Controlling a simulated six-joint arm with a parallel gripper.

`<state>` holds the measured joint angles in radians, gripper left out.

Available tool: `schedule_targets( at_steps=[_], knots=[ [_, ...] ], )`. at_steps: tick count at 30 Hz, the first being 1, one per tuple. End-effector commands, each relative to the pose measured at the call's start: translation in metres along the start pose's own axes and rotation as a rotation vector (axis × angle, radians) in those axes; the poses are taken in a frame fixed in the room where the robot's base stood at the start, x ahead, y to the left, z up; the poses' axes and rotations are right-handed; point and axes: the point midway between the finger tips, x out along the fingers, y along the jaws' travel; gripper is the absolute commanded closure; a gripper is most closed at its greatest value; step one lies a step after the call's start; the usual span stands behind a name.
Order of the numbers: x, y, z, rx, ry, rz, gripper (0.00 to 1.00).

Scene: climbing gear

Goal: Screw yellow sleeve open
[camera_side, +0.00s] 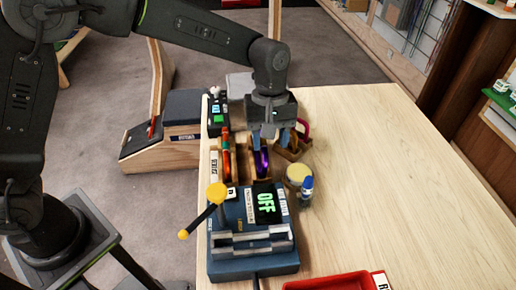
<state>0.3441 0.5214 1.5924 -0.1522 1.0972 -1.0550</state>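Several carabiners stand upright in a wooden rack (240,172) near the table's left edge. One is orange-red with some green (226,158), one is purple (262,162), and one is magenta (303,129) on a block to the right. A yellow sleeve cannot be clearly made out at this size. My gripper (270,134) points down over the back of the rack, just above or beside the purple carabiner. Its fingertips are small and partly hidden, so contact and opening cannot be told.
In front of the rack stands a blue device (252,262) with a yellow-knobbed lever (206,212) and a display (267,203) reading OFF. A round yellow-lidded container (298,174) and a blue-capped bottle (307,189) stand right of the rack. A red tray (335,284) is at the front. The table's right side is clear.

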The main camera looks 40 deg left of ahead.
Motion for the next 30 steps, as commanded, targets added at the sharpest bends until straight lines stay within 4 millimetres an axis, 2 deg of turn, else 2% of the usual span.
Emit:
schedule_targets(
  at_steps=[7, 19, 30],
  knots=[
    [-0.009, 0.001, 0.002, 0.0, 0.001, 0.003, 0.53],
    [-0.01, 0.0, 0.002, 0.0, 0.0, 0.003, 0.53],
    [-0.01, -0.021, 0.002, 0.0, 0.0, 0.002, 0.53]
  ],
)
